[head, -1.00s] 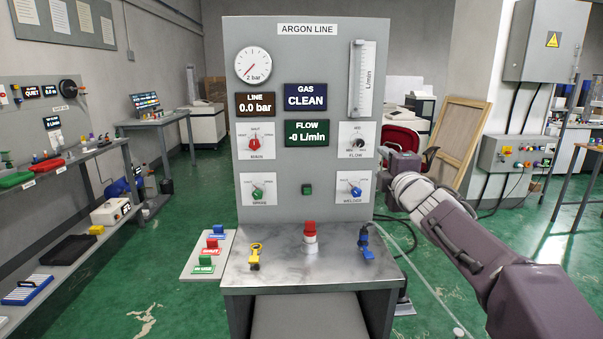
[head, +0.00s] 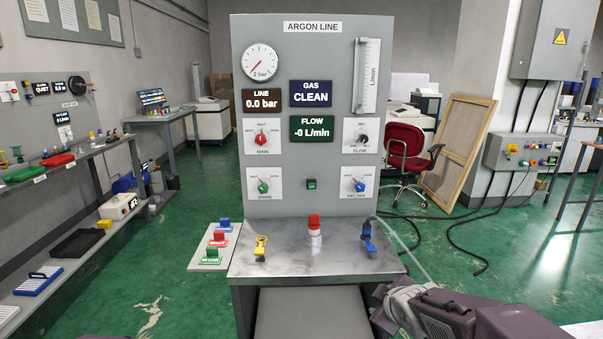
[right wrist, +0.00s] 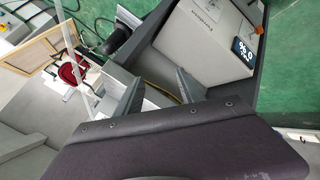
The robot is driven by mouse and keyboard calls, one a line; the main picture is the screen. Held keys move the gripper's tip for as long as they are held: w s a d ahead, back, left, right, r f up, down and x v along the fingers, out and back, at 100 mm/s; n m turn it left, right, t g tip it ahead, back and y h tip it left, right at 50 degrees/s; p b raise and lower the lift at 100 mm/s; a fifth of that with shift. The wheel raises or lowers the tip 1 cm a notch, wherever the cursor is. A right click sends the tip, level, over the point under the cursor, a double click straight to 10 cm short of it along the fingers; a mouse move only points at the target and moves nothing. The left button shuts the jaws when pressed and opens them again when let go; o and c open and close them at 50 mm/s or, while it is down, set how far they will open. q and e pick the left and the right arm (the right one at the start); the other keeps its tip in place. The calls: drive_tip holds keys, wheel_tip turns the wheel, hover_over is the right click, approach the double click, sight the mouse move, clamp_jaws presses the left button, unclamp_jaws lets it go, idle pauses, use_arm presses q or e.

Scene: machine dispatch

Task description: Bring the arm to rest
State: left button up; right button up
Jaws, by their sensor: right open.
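My right arm is low at the bottom right of the head view, in front of the right side of the argon panel's bench (head: 300,262). Its wrist (head: 410,308) shows there, and the fingertips are hard to make out. In the right wrist view the two grey fingers of my right gripper (right wrist: 158,88) stand apart with nothing between them. My left gripper is not in view.
The argon panel (head: 270,205) stands upright with dials, displays and a gauge. A shelf (head: 100,235) runs along the left.

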drive_tip(key=s+a+f+m+g, duration=0.1)
drive_tip(key=s+f+m+g, duration=0.5)
drive_tip(key=s, duration=0.5)
drive_tip(key=s+f+m+g, duration=0.2)
drive_tip(key=s+f+m, duration=0.2)
drive_tip(key=s+f, duration=0.5)
wheel_tip(320, 180, up, 18)
drive_tip(key=s+p, duration=0.1)
drive_tip(key=p, duration=1.6)
drive_tip(key=shift+a+r+y, duration=0.15)
drive_tip(key=shift+r+y, duration=0.05)
drive_tip(key=shift+y, duration=0.1)
